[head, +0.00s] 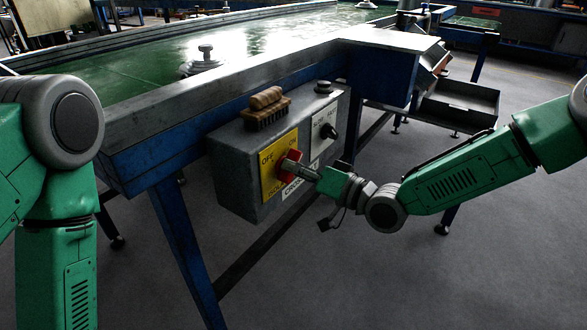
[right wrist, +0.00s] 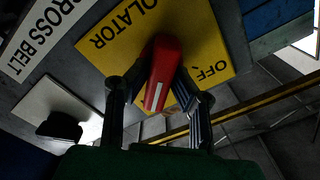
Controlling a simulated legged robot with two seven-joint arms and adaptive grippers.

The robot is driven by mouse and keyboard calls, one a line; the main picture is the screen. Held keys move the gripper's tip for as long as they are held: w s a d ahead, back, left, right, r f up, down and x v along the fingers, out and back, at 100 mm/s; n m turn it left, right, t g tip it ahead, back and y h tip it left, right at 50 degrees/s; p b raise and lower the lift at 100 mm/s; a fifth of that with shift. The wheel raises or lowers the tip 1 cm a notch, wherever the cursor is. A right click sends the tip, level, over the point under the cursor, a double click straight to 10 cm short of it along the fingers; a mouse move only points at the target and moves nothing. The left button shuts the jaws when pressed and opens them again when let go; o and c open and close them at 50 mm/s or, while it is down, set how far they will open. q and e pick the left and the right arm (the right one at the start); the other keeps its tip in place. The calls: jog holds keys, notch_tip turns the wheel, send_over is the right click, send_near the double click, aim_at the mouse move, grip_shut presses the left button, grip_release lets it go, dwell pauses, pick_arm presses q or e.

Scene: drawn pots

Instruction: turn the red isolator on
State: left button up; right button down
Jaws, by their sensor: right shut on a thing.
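The red isolator handle (head: 289,157) sits on a yellow plate (head: 268,178) on the front of a grey control box (head: 232,178). OFF shows at the plate's upper left, and ON is partly visible just above the handle. My right gripper (head: 298,167) is shut on the handle. In the right wrist view the red handle (right wrist: 163,70) stands between my two dark fingers (right wrist: 155,95).
A wooden brush (head: 266,108) and a dark knob-like piece (head: 323,87) sit on top of the box. A black knob (head: 328,131) is on a white plate to the right. The conveyor's blue leg (head: 185,250) stands below left.

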jog(key=shift+w+d+r, duration=0.2)
jog(key=shift+w+r, duration=0.1)
jog(key=shift+w, duration=0.05)
jog(key=c, duration=1.5)
grip_release()
jog(key=shift+o, duration=0.5)
jog(key=shift+s+f, duration=0.1)
jog(key=shift+f, duration=0.05)
jog(key=shift+s+d, duration=0.1)
jog(key=v, duration=1.2)
jog(key=shift+f, duration=0.1)
